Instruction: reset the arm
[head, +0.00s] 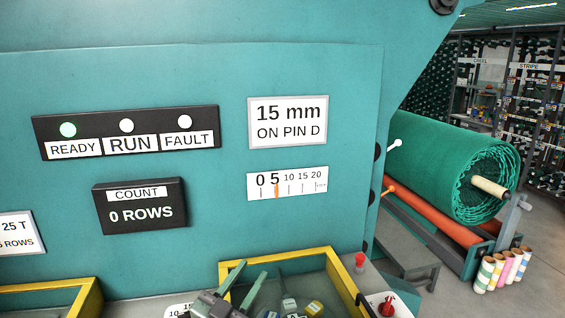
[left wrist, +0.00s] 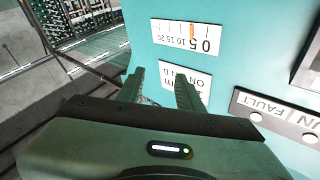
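My left gripper (head: 254,270) is at the bottom of the head view, in front of the teal machine panel (head: 210,75) and over the yellow-edged tray (head: 290,258). Its two fingers stand apart with nothing between them. The left wrist view shows the same parted, empty fingers (left wrist: 160,78) in front of the panel, whose labels appear upside down. My right gripper is not in view. The count display (head: 140,208) reads 0 ROWS.
An orange pointer (head: 276,189) is at 5 on the scale. The tray holds several small blocks (head: 289,304). A red knob (head: 386,306) and a smaller red button (head: 360,260) are right of it. A green netting roll (head: 450,155) and striped tubes (head: 505,268) stand at the right.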

